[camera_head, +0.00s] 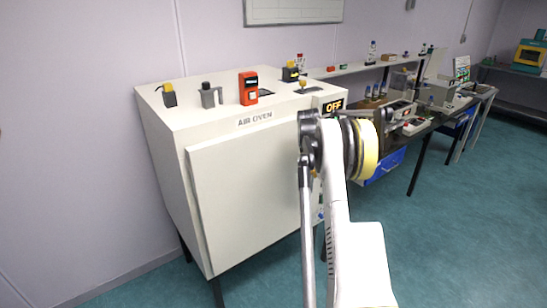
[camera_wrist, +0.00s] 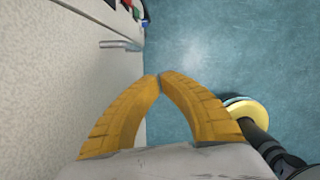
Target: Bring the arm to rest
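My arm reaches up in front of the air oven (camera_head: 245,185) in the head view, and its wrist end covers the oven's right edge.
A metal handle (camera_wrist: 120,44) sticks out from the oven front. An orange-red device (camera_head: 248,88) and several small items stand on the oven top. The display (camera_head: 333,106) reads OFF. A bench with instruments (camera_head: 415,118) stands behind to the right. Floor (camera_head: 450,230) at right is clear.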

